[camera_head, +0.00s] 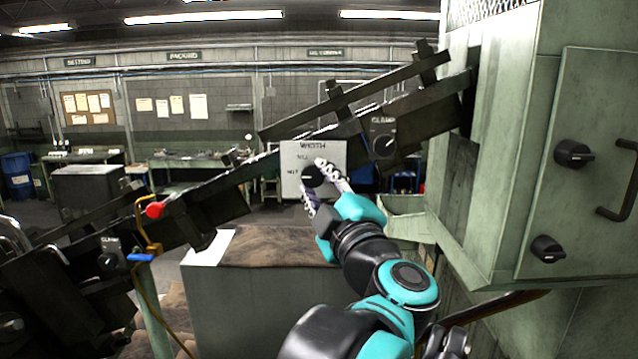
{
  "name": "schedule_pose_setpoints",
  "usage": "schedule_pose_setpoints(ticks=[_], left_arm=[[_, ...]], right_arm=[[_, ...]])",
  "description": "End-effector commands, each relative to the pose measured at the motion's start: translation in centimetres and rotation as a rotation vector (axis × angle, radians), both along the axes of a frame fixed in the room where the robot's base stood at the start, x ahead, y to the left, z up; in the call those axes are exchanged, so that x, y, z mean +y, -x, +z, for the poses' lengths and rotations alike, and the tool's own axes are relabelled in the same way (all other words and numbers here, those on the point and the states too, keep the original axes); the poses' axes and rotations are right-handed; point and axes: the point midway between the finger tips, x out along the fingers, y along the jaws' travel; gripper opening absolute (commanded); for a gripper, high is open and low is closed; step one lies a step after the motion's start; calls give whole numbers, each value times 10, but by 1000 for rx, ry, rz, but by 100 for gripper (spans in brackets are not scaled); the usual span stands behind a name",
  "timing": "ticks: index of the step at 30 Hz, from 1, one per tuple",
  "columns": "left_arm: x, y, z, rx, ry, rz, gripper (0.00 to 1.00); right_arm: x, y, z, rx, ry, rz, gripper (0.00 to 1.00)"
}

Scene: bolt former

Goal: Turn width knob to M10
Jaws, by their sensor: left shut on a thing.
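The white panel labelled WIDTH (330,153) stands in the middle of the view, with small size marks on its left part that are too blurred to read surely. The black round width knob (311,176) sits on its front. A pale line on the knob points roughly left. My left gripper (312,179) reaches up from below right, its ridged fingers shut on the knob, one at the upper right and one at the lower left. The fingers and wrist hide part of the knob and the panel's lower right.
A dark sloping rail (215,190) crosses behind, with a CLAMP knob (385,145) on its upper part. A green cabinet (490,170) with black knobs (573,154) and a handle stands close on the right. A red knob (154,210) sits at left.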

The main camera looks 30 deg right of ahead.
Motion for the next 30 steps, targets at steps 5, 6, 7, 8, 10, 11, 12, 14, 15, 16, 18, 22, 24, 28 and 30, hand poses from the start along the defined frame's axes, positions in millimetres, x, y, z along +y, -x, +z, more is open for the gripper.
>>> schedule_pose_setpoints(ticks=[5,6,7,8,10,11,12,14,15,16,18,22,24,28,30], left_arm=[[0,0,1,-2,-1,-1,53],[0,0,1,-2,-1,-1,56],[0,0,1,-2,-1,-1,56],[0,0,1,-2,-1,-1,56],[0,0,1,-1,-1,0,56],[0,0,1,-1,-1,0,56],[0,0,0,-1,-1,0,56],[0,0,0,-1,-1,0,56],[0,2,0,-1,-1,0,56],[0,3,0,-1,-1,-1,56],[1,10,-1,-2,-1,-2,56],[6,33,-6,-1,-2,-5,56],[9,48,-9,-2,-1,-5,56],[14,76,-14,-1,-1,-5,56],[17,88,-17,-1,-2,-5,56]], right_arm=[[0,0,0,0,0,0,59],[0,0,0,0,0,0,59],[0,0,0,0,0,0,59],[0,0,0,0,0,0,59],[0,0,0,0,0,0,59],[0,0,0,0,0,0,59],[0,0,0,0,0,0,59],[0,0,0,0,0,0,59],[0,0,0,0,0,0,59],[0,0,0,0,0,0,59],[0,0,0,0,0,0,59],[0,0,0,0,0,0,59],[0,0,0,0,0,0,59],[0,0,0,0,0,0,59],[0,0,0,0,0,0,59]])
